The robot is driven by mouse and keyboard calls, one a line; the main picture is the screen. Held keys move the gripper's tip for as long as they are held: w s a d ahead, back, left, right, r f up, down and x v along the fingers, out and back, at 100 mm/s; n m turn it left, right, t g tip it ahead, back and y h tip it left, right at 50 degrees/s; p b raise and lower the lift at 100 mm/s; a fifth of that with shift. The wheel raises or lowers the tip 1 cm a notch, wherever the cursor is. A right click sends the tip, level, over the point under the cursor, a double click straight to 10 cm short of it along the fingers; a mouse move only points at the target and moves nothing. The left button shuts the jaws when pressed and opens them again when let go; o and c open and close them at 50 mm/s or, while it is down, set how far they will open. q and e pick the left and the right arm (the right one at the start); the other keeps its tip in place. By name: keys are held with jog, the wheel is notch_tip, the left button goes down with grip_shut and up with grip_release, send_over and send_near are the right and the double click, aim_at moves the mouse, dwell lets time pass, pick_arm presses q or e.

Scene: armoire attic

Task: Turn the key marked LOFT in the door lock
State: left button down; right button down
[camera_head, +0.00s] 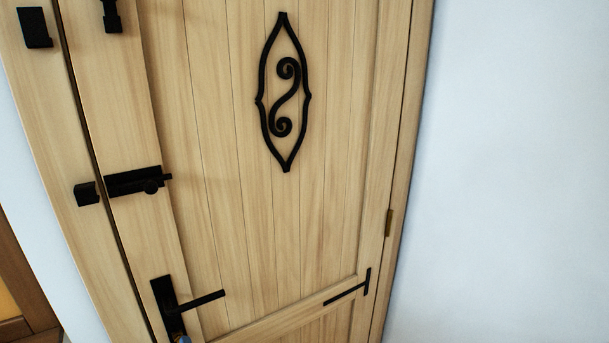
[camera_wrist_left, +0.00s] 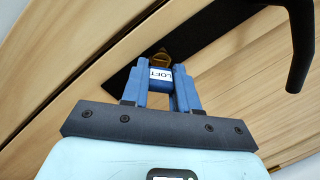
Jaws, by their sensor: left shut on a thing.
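In the left wrist view the key marked LOFT (camera_wrist_left: 160,74) has a blue head with a white label. My left gripper (camera_wrist_left: 162,88), with blue fingers, is shut on that head. A brass-coloured part (camera_wrist_left: 160,59) shows just beyond the label, against the black lock plate (camera_wrist_left: 209,37). I cannot tell how far the key sits in the lock. In the head view the lock plate (camera_head: 163,296) is on the door's left side, and a small bluish bit shows below it at the bottom edge, too cut off to identify. My right gripper is not in view.
A black lever handle (camera_head: 202,300) sticks out to the right from the plate, and close to my left gripper in the wrist view (camera_wrist_left: 300,45). The wooden door (camera_head: 225,120) looks closed. A black bolt (camera_head: 138,181) sits higher up. A bare white wall (camera_head: 510,170) is at right.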

pick_arm(q)
jog(key=shift+m+p, duration=1.6)
jog(key=shift+p, duration=0.05)
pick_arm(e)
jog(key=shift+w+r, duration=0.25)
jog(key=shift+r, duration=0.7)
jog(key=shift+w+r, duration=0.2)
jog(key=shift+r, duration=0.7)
pick_arm(q)
jog(key=shift+r+m+p, duration=0.1)
jog(key=shift+m+p, duration=1.55)
jog(key=shift+m, duration=0.05)
jog(key=c, duration=0.8)
grip_release()
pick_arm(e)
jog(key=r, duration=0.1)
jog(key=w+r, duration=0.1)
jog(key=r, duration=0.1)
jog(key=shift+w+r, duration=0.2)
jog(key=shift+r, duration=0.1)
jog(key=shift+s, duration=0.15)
